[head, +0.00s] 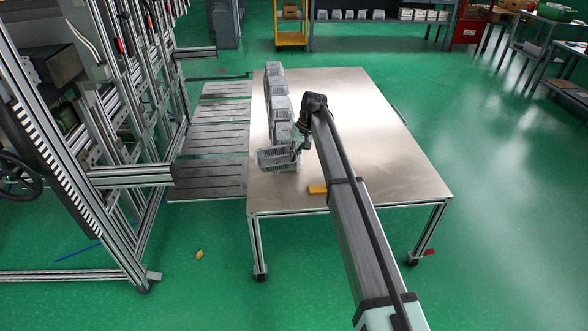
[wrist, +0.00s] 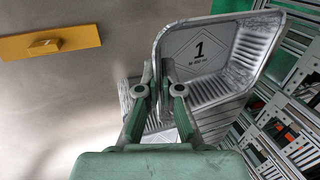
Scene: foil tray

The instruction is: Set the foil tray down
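The foil tray (head: 279,159) is a silvery ribbed tray at the left side of the metal table (head: 375,135). In the wrist view the tray (wrist: 232,62) shows a printed "1" on its inner side. My gripper (wrist: 158,72) has one finger on each side of the tray's near-left wall and is shut on it. In the head view my gripper (head: 297,152) is at the tray's right end. The tray's underside is hidden, so I cannot tell whether it touches the table.
Several similar trays (head: 279,105) stand in a row behind it along the table's left edge. A yellow block (head: 318,189) lies near the front edge; it also shows in the wrist view (wrist: 50,43). A metal frame (head: 75,150) stands left. The table's right half is clear.

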